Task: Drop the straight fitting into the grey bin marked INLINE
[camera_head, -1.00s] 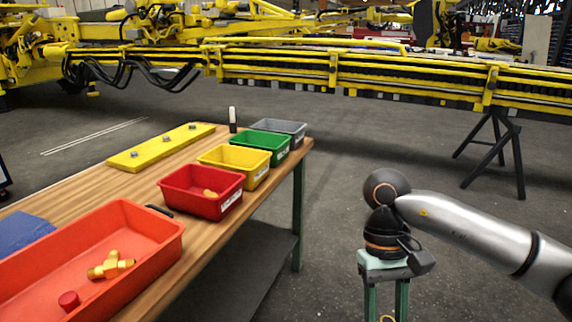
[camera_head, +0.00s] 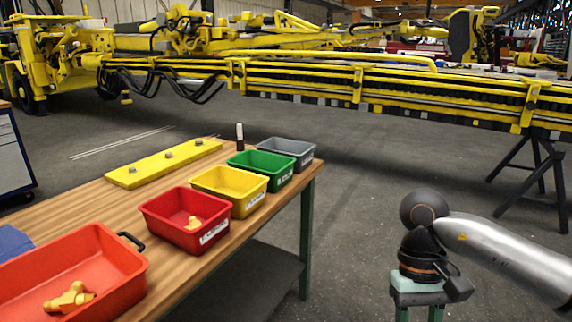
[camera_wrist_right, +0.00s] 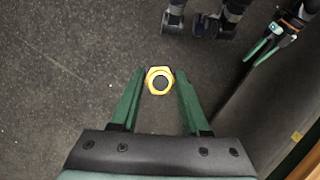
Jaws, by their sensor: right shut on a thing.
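My right gripper (camera_wrist_right: 160,88) is shut on a brass fitting (camera_wrist_right: 160,75), seen end-on as a hexagonal ring with a dark bore in the right wrist view. In the head view this gripper hangs at the lower right, its fingertips and the fitting cut off by the bottom edge. The grey bin (camera_head: 287,147) stands at the far right corner of the wooden table, left of and beyond my right gripper. Its label is too small to read. My left gripper (camera_wrist_right: 257,54) appears at the upper right of the wrist view, its green fingers apart and empty.
The green bin (camera_head: 262,167), yellow bin (camera_head: 228,188) and red bin (camera_head: 184,218) line the table edge nearer me; the red one holds a brass piece. An orange-red tray (camera_head: 120,262) holds a branched brass fitting (camera_head: 68,298). Open floor (camera_head: 370,200) lies right of the table.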

